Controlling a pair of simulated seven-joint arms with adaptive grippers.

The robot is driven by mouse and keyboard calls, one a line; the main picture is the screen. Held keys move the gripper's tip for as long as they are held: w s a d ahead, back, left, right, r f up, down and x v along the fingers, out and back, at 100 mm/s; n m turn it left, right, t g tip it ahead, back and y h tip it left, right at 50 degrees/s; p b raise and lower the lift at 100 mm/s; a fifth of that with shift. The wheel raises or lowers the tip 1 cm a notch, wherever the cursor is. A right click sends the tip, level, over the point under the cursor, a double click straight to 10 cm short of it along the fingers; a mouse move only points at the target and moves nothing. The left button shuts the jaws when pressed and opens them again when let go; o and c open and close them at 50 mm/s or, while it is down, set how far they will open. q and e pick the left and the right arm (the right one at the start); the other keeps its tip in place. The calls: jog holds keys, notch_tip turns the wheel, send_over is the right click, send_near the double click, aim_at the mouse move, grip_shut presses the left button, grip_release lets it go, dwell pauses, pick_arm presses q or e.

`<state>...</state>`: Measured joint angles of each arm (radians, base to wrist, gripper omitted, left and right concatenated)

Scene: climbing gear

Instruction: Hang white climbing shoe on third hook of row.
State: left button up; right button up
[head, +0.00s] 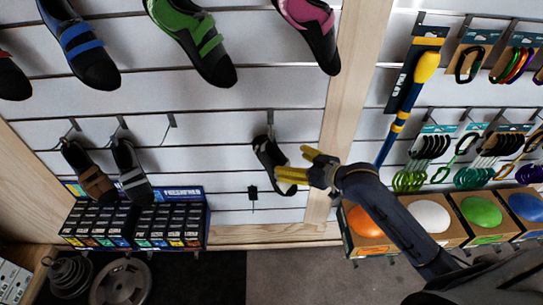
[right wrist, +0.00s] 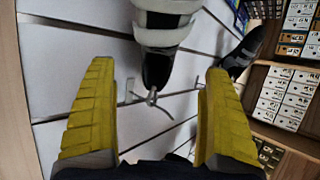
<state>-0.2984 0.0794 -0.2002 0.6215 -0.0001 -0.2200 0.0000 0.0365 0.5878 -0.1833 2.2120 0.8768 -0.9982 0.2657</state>
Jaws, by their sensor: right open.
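The white climbing shoe (head: 272,158), black with white straps, hangs toe-down at the right end of the lower hook row, just below a hook (head: 270,118). The third hook (head: 171,120) from the left is bare. My right gripper (head: 294,164) is open, its yellow fingers just right of the shoe in the head view. Contact is not visible. My left gripper is not in view.
A brown shoe (head: 88,172) and a grey-strapped shoe (head: 130,172) hang on the first two hooks. Boxes (head: 135,222) stand below them. A wooden post (head: 345,100) rises right of the white shoe. Panel between the second and white shoes is mostly clear.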

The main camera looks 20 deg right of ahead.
jog(key=x, duration=1.1)
jog(key=shift+f, duration=0.1)
jog(key=c, duration=1.4)
